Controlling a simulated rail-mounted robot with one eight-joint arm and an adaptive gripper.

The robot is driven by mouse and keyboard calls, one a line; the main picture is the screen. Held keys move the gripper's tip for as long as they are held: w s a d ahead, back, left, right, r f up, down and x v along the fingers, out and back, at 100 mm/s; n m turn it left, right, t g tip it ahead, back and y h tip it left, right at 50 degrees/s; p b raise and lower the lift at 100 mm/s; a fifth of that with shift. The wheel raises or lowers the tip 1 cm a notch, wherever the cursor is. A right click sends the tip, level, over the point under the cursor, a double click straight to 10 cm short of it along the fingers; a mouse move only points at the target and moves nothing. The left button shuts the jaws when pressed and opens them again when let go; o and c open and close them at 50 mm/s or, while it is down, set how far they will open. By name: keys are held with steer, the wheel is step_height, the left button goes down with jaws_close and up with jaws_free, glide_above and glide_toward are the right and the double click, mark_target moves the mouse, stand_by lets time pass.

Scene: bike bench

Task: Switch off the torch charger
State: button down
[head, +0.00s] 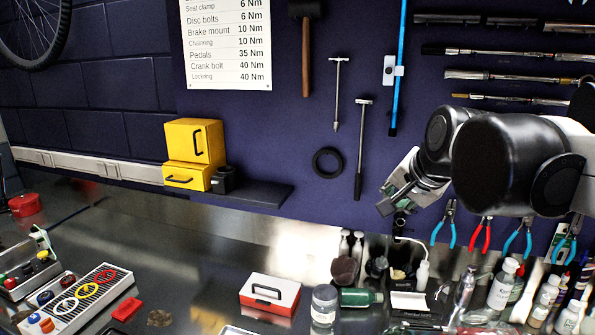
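I cannot tell for sure which thing is the torch charger. A light grey unit (77,304) with red, yellow and blue round parts lies on the bench at the lower left. Behind it is a grey box (30,264) with red, green and dark round parts on top, cut by the left edge. No switch can be made out clearly on either. My gripper (392,198) is high at the right, in front of the wall panel, far from both units. It is seen from the side, and its finger gap is unclear. I see nothing held in it.
Bottles and tools crowd the right. A yellow box (194,141) stands on a dark shelf (250,193).

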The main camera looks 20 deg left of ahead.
steer(key=w+a+r+m+y+p, duration=0.1)
steer(key=w+a+r, duration=0.1)
steer(key=a, duration=0.5)
steer(key=w+a+r+y, duration=0.1)
steer(key=w+a, duration=0.2)
steer(key=a, duration=0.3)
steer(key=s+a+m+g+y+p, duration=0.1)
steer(key=a+g+y+p, duration=0.1)
steer(key=a, duration=2.2)
steer(key=shift+s+a+r, duration=0.25)
steer(key=shift+s+a, duration=0.15)
steer(key=p, duration=0.2)
glide_toward(217, 182)
steer(key=w+f, duration=0.2)
steer(key=w, duration=0.2)
steer(key=shift+s+a+f+p, duration=0.2)
steer(key=shift+a+f, duration=0.15)
steer(key=shift+a, duration=0.35)
steer(key=shift+s+a+f+p, duration=0.25)
steer(key=shift+a+f, duration=0.1)
steer(key=shift+a, duration=0.35)
steer(key=shift+s+a+f+p, duration=0.2)
steer(key=shift+a+f, duration=0.15)
steer(key=shift+a, duration=0.35)
steer(key=shift+d, duration=0.1)
